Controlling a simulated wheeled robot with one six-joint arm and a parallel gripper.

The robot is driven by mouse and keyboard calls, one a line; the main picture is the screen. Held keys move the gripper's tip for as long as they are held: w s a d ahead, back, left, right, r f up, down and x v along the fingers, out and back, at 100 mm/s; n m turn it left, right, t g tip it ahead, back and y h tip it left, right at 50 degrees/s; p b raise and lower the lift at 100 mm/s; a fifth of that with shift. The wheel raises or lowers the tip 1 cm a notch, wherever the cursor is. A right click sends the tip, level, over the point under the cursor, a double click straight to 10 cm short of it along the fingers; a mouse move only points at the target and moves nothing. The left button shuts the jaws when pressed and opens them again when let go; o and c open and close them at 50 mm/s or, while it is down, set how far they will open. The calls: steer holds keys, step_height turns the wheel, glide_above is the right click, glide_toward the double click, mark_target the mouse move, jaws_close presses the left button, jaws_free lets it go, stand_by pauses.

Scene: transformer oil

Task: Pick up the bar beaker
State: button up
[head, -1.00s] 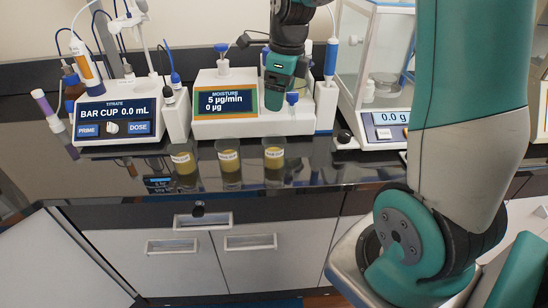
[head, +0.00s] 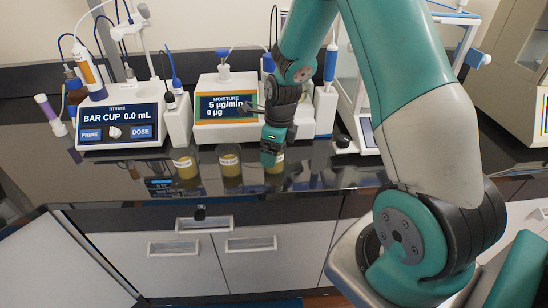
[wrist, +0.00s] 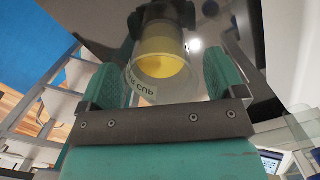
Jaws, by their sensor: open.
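Three small clear beakers of yellow liquid with white labels stand in a row on the dark counter: the left beaker (head: 184,165), the middle beaker (head: 230,169) and the right beaker (head: 275,171). The labels are too small for me to tell which is the bar beaker. My gripper (head: 271,150) is at the right beaker and partly hides it in the head view. In the wrist view my gripper (wrist: 167,78) is open, and a beaker (wrist: 162,62) shows between its green fingers, with gaps on both sides. Its label ends in "CUP"; the rest is unclear.
The titrator (head: 118,123), its screen reading "BAR CUP 0.0 mL", stands behind the left beaker. The moisture meter (head: 226,108) stands close behind the middle and right beakers. The glossy counter in front of the beakers is clear, ending at an edge above white drawers (head: 250,245).

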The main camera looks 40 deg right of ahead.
step_height(320, 180, down, 2)
steer(key=shift+w, duration=0.1)
steer(key=shift+c, duration=0.3)
steer(key=c, duration=1.1)
step_height(320, 180, up, 20)
steer(key=shift+r+b, duration=0.1)
steer(key=shift+b, duration=0.6)
